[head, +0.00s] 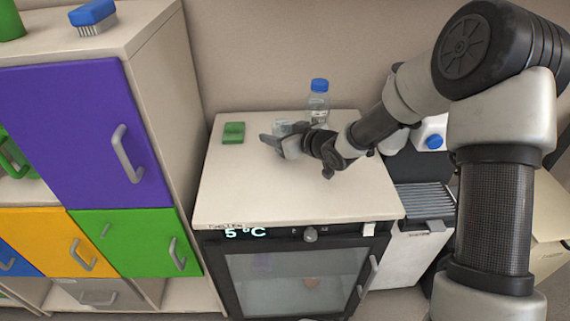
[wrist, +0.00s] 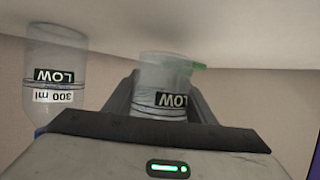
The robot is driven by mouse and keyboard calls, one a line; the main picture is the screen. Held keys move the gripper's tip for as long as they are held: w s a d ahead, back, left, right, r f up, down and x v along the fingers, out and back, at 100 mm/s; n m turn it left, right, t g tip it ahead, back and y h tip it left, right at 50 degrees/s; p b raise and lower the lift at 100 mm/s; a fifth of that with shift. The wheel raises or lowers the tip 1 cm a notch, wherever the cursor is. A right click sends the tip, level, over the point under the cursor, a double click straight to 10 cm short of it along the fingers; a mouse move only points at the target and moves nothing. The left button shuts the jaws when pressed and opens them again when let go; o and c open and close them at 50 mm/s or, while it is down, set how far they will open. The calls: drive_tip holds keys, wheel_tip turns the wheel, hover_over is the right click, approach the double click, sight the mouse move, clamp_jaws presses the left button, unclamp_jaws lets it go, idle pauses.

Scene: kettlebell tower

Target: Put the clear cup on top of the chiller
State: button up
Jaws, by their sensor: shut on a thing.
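The clear cup (wrist: 160,85) has a dark LOW label and is between my gripper's fingers in the wrist view. In the head view the cup (head: 283,127) is partly hidden by my gripper (head: 276,143), which is shut on it. The cup is over the back part of the chiller's pale top (head: 300,190). I cannot tell whether its base touches the top. The chiller (head: 300,270) has a glass door and a display reading 5 °C.
A clear bottle with a blue cap (head: 318,103) stands behind my gripper; it shows in the wrist view (wrist: 55,75). A green block (head: 233,132) lies on the chiller's back left. The front of the top is clear. A cabinet (head: 90,140) stands left.

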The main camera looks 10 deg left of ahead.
drive_tip(key=shift+f, duration=0.8)
drive_tip(key=shift+f+b, duration=0.5)
drive_tip(key=shift+b, duration=0.2)
drive_tip(key=o, duration=1.5)
drive_tip(key=c, duration=0.4)
drive_tip(key=shift+o, duration=0.2)
drive_tip(key=shift+r, duration=0.1)
drive_tip(key=p+v, duration=0.3)
drive_tip(key=v, duration=0.5)
drive_tip(key=shift+s+d+r+p, duration=0.15)
drive_tip(key=shift+p, duration=0.15)
drive_tip(key=shift+s+d, duration=0.15)
drive_tip(key=shift+s, duration=0.05)
